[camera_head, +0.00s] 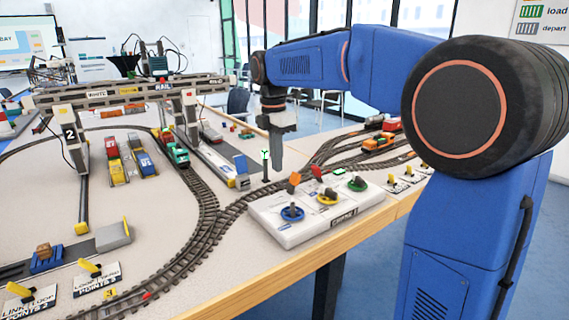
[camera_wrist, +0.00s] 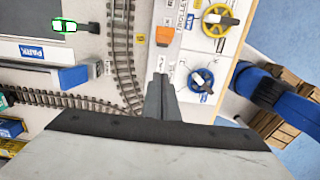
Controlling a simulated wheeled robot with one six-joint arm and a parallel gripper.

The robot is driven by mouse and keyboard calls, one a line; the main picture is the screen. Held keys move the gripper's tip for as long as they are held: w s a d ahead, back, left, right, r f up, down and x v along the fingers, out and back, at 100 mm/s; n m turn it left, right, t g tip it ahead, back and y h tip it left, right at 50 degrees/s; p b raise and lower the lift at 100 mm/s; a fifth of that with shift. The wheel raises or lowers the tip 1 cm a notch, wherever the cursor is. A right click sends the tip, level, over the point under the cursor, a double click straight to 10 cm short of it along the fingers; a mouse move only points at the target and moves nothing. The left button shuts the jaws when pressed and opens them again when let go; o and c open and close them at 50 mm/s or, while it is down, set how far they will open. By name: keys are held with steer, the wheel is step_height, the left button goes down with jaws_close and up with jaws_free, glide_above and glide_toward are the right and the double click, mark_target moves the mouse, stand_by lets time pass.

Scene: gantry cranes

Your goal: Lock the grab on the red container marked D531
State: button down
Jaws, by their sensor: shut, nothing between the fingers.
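My gripper (camera_head: 278,168) points down, shut and empty, above the back left edge of the white control box (camera_head: 290,235). In the wrist view its fingertips (camera_wrist: 160,78) lie together just below an orange lever (camera_wrist: 163,37) at the box's edge. The box carries an orange lever (camera_head: 293,181), a red lever (camera_head: 316,172) and blue (camera_head: 292,212), yellow (camera_head: 327,198) and green (camera_head: 358,184) knobs. A gantry crane (camera_head: 130,95) spans the tracks at left. A red container (camera_head: 112,143) sits under it; its marking is too small to read. I cannot make out the grab.
Yellow and blue wagons (camera_head: 142,158) stand beside the red container. A small green signal (camera_head: 265,158) stands just left of my gripper. Points levers (camera_head: 90,268) line the table's front left. Another orange and red train (camera_head: 380,140) is at right.

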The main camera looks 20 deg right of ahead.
step_height(320, 180, up, 10)
steer(key=d, duration=0.1)
steer(key=shift+w+d, duration=0.25)
stand_by(1.1)
